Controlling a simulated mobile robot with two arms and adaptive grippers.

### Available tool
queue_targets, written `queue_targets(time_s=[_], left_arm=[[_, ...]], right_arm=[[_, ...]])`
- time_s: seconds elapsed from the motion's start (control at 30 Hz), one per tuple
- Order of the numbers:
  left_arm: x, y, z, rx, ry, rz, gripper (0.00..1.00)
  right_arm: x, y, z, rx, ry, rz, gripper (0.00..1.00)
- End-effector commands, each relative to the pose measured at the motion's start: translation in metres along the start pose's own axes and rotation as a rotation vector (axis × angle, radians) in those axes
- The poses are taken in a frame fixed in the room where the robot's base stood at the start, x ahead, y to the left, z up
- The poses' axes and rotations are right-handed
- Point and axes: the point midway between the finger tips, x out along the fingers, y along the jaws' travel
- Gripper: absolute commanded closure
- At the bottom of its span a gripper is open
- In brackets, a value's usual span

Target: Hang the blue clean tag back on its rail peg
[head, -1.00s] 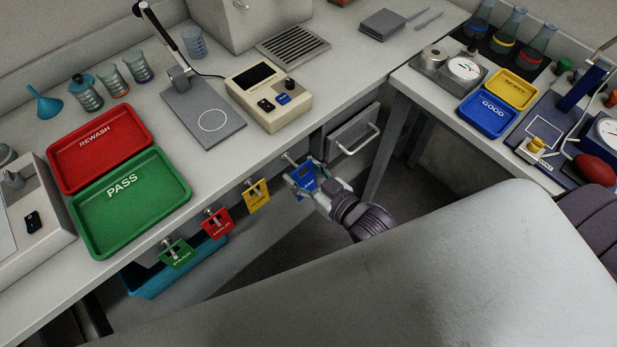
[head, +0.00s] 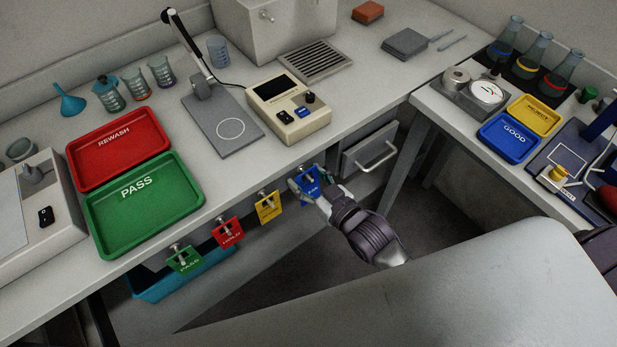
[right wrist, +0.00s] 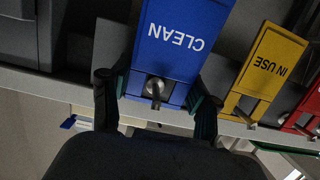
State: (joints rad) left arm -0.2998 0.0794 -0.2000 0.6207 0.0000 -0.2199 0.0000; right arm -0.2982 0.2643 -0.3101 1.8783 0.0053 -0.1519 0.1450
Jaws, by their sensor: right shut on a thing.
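The blue CLEAN tag (head: 309,186) is at the right end of the row of hanging tags, at the bench's front edge. My right gripper (head: 308,190) is shut on it, with a finger at each side edge. In the right wrist view the blue tag (right wrist: 172,45) appears upside down between the fingers (right wrist: 155,98). A metal peg (right wrist: 155,88) shows in front of the tag's face at its slotted end and seems to pass through the opening. Whether the tag rests fully on the peg I cannot tell. My left gripper is not in view.
Yellow IN USE (head: 268,208), red HOLD (head: 228,232) and green PASS (head: 185,259) tags hang on pegs to the left. A drawer with a handle (head: 375,158) is just right of the gripper. A teal bin (head: 160,287) is below the bench.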

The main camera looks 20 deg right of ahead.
Motion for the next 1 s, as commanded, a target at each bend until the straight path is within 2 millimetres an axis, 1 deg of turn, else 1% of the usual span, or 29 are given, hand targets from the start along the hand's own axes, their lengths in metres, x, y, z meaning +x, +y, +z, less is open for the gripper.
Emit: queue_targets(time_s=[0.4, 0.43, 0.6, 0.9, 1.0], left_arm=[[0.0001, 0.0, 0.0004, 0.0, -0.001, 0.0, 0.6], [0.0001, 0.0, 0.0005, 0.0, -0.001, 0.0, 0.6], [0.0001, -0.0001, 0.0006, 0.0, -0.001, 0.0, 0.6], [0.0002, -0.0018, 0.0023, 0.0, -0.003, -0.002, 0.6], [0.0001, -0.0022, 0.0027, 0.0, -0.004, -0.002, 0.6]], right_arm=[[0.0, 0.0001, 0.0, 0.0, 0.0, 0.0, 0.53], [0.0, 0.0001, 0.0001, 0.0, 0.0, 0.0, 0.38], [0.0, 0.0001, 0.0001, 0.0, 0.0, 0.0, 0.1], [-0.0004, 0.0001, 0.0003, 0.0, -0.001, 0.0, 0.1], [-0.0053, 0.0002, 0.0009, 0.0, -0.001, 0.0, 0.1]])
